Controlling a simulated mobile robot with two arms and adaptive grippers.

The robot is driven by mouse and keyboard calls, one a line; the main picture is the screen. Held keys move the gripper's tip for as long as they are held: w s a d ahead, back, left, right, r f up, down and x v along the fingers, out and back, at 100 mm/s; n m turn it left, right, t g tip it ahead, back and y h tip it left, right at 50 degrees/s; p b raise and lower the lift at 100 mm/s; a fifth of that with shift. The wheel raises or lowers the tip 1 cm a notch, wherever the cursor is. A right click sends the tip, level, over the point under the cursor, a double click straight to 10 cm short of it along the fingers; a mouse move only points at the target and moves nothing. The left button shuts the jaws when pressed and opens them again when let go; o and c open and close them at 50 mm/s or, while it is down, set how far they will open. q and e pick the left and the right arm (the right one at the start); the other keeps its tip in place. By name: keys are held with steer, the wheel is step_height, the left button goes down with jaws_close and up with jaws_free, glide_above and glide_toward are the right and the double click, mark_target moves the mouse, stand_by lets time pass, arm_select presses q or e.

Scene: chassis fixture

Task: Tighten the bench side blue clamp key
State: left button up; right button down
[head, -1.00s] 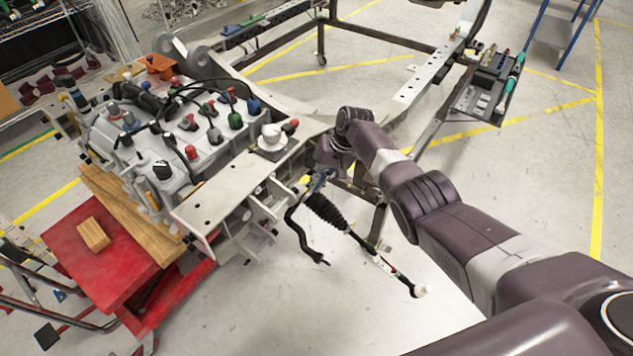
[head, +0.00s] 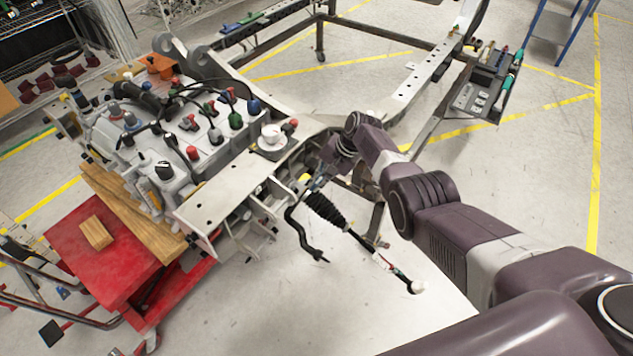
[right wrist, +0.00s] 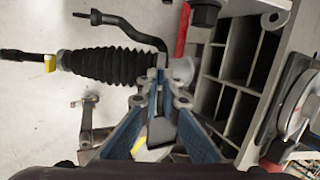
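A blue-topped knob (head: 254,105) stands near the right end of the grey engine block (head: 205,160). I cannot tell whether either is the clamp key. My right gripper (head: 317,182) points down beside the front bracket of the chassis, right of the block and apart from both blue parts. In the right wrist view its blue-padded fingers (right wrist: 160,90) converge near a grey bracket beside a black ribbed boot (right wrist: 100,64). Whether they are open or touch anything is unclear. My left gripper is out of view.
A red cart (head: 95,245) with wooden blocks is at the lower left. The steering rod (head: 365,250) hangs by my right gripper. A white cup-like part (head: 271,134) sits on the chassis plate. A tool tray (head: 483,92) is at the right. Floor at the bottom centre is clear.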

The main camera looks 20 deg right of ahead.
steer(key=shift+w+r, duration=0.1)
steer(key=shift+w, duration=0.05)
steer(key=c, duration=2.2)
jaws_free()
steer(key=shift+o, duration=0.2)
steer(key=v, duration=1.2)
